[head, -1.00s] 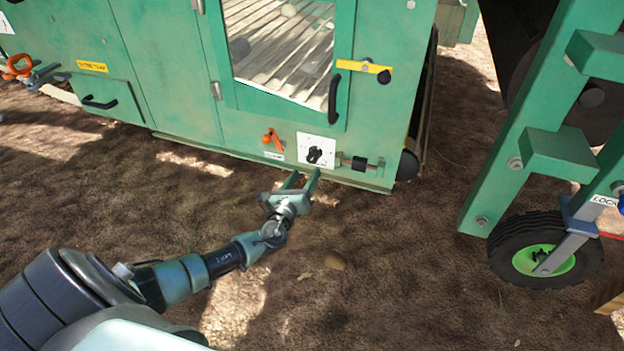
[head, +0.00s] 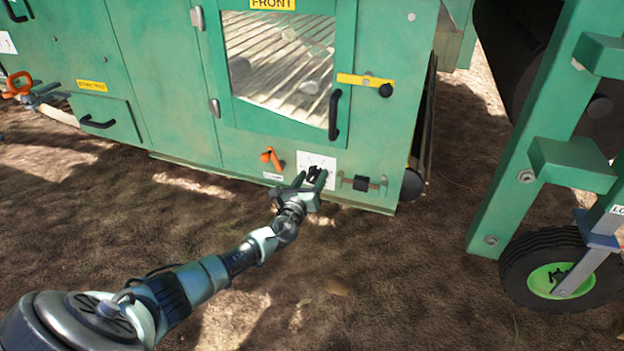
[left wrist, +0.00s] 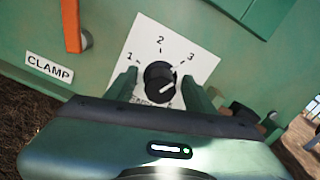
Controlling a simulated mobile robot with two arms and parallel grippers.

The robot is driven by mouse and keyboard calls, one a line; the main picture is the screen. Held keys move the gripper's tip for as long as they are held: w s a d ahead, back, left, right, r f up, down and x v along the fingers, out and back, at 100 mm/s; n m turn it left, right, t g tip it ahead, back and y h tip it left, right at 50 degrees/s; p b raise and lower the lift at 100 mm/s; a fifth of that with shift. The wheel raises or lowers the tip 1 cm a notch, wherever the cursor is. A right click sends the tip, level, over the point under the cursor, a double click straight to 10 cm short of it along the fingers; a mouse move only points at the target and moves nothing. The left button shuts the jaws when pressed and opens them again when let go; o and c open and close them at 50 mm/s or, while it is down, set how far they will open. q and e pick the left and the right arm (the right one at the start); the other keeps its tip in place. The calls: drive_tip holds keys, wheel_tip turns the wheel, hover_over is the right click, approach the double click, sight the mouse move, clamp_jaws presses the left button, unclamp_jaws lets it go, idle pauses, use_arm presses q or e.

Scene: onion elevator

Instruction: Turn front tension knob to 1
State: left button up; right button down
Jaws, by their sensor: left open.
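The front tension knob (head: 314,173) is a black dial on a white plate low on the green machine's front panel. In the left wrist view the knob (left wrist: 160,75) sits below the printed numbers 1, 2 and 3, and a pale mark shows on its lower right side. I cannot tell for sure which number it points to. My left gripper (head: 309,178) is open at the plate, with one finger on each side of the knob. In the wrist view the fingers stand apart from the knob, with gaps. My right gripper is not in view.
An orange clamp lever (head: 271,159) is just left of the plate, above a label reading CLAMP (left wrist: 49,68). A black cylindrical fitting (head: 361,184) is just right of it. A windowed door with a black handle (head: 334,115) is above. A wheel (head: 553,272) stands at right.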

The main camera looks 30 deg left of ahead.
use_arm(q)
clamp_jaws()
drive_tip(key=shift+n, duration=0.4)
drive_tip(key=n, duration=1)
drive_tip(key=shift+f, duration=0.1)
drive_tip(key=n, duration=1)
drive_tip(key=shift+f, duration=0.1)
drive_tip(key=shift+n, duration=0.5)
